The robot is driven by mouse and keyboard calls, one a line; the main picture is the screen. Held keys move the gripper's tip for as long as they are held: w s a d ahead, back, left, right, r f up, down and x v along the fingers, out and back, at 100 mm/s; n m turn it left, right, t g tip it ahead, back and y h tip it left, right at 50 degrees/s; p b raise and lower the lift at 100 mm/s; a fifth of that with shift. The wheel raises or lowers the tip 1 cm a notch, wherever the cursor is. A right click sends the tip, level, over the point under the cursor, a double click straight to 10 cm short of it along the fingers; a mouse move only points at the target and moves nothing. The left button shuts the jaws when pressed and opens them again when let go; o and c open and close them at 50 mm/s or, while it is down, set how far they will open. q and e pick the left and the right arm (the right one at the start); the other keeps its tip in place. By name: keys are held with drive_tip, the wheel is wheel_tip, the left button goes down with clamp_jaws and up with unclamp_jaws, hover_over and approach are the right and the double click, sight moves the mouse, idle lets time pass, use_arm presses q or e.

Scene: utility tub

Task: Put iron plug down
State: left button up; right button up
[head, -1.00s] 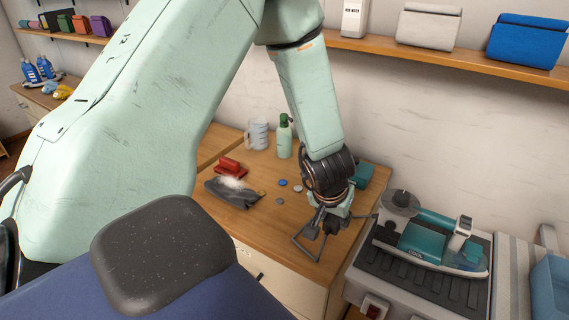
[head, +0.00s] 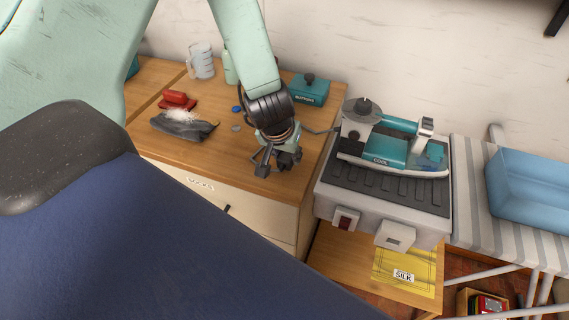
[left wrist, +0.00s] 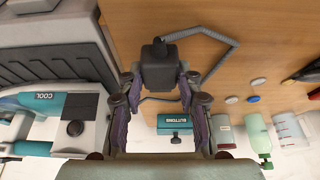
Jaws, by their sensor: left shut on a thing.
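My left gripper (head: 280,158) is over the right part of the wooden cabinet top (head: 200,152), pointing down. In the left wrist view its fingers (left wrist: 160,82) are shut on the iron plug (left wrist: 159,66), a dark block with a grey cord (left wrist: 218,62). I cannot tell whether the plug touches the wood. The teal and white iron (head: 385,148) rests on its grey ribbed base (head: 385,185), right of the gripper. It shows partly in the left wrist view (left wrist: 45,105). My right gripper is not in view.
A teal buttons box (head: 308,92) stands behind the gripper. A dark cloth (head: 183,126), red brush (head: 178,100), small discs (head: 236,109), a green bottle (head: 230,68) and a clear jug (head: 202,62) are to the left. A blue bin (head: 530,190) stands far right.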

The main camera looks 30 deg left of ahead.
sight(284, 159)
use_arm(q)
drive_tip(key=f, duration=0.1)
drive_tip(key=d+f+b, duration=0.1)
drive_tip(key=shift+w+d+f, duration=0.1)
drive_tip(key=shift+f, duration=0.3)
drive_tip(key=shift+a+f, duration=0.1)
drive_tip(key=shift+a, duration=0.45)
drive_tip(key=o, duration=1)
drive_tip(key=shift+d, duration=0.3)
drive_tip(key=shift+o, duration=0.8)
drive_tip(key=shift+d, duration=0.1)
drive_tip(key=shift+a, duration=0.35)
drive_tip(key=p+v, duration=0.5)
drive_tip(key=v, duration=0.7)
drive_tip(key=s+d+f+m+g, duration=0.1)
drive_tip(key=s+d+f+g, duration=0.1)
drive_tip(key=s+f, duration=0.6)
drive_tip(key=s+d+f+m+g+h, duration=0.1)
drive_tip(key=s+d+f, duration=0.3)
drive_tip(key=s, duration=1.2)
wheel_tip(284, 159, down, 5)
drive_tip(key=shift+s+d+r+g, duration=0.15)
drive_tip(key=shift+s+d+g, duration=0.2)
drive_tip(key=shift+g, duration=0.25)
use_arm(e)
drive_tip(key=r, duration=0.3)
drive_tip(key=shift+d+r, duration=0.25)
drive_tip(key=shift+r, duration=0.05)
